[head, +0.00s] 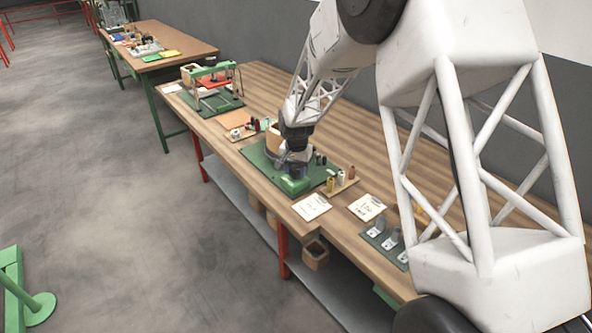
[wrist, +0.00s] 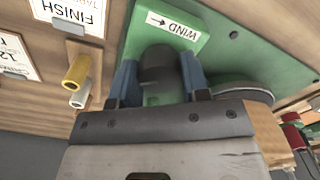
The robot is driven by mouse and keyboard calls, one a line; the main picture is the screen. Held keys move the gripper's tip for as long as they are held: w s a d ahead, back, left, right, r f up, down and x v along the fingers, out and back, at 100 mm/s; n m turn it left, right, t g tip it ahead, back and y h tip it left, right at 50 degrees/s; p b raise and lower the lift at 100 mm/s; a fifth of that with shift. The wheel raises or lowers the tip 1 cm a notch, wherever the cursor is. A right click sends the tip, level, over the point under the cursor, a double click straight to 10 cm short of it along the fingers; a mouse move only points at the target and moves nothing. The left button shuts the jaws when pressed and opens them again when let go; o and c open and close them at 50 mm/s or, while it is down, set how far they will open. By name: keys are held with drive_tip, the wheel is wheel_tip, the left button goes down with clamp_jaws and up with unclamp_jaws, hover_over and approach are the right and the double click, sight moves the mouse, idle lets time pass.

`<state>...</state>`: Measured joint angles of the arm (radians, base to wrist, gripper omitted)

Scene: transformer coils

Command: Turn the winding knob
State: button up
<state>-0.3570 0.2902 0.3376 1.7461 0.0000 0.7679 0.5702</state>
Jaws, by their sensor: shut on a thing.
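The winding knob (wrist: 160,66) is a dark grey cylinder on a green base (wrist: 133,42) in the wrist view. A white label (wrist: 175,24) reading WIND with an arrow is beside it on a raised green block. My gripper (wrist: 158,82) has its blue fingers on either side of the knob, shut on it. In the head view my gripper (head: 292,158) is low over the green base (head: 254,156) on the bench, and it largely hides the knob there. A round grey disc (wrist: 240,92) lies to the right of the fingers in the wrist view, partly hidden.
A wooden rack with yellow and pale spools (wrist: 77,72) stands close by, also seen in the head view (head: 344,184). Cards (head: 311,207) lie on the bench nearer the front. A green-framed press (head: 210,82) stands farther back. Red and dark items (wrist: 293,137) are right of my gripper.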

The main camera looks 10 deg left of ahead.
sight(296, 169)
drive_tip(key=shift+m, duration=0.3)
drive_tip(key=o, duration=0.9)
drive_tip(key=shift+r, duration=3.9)
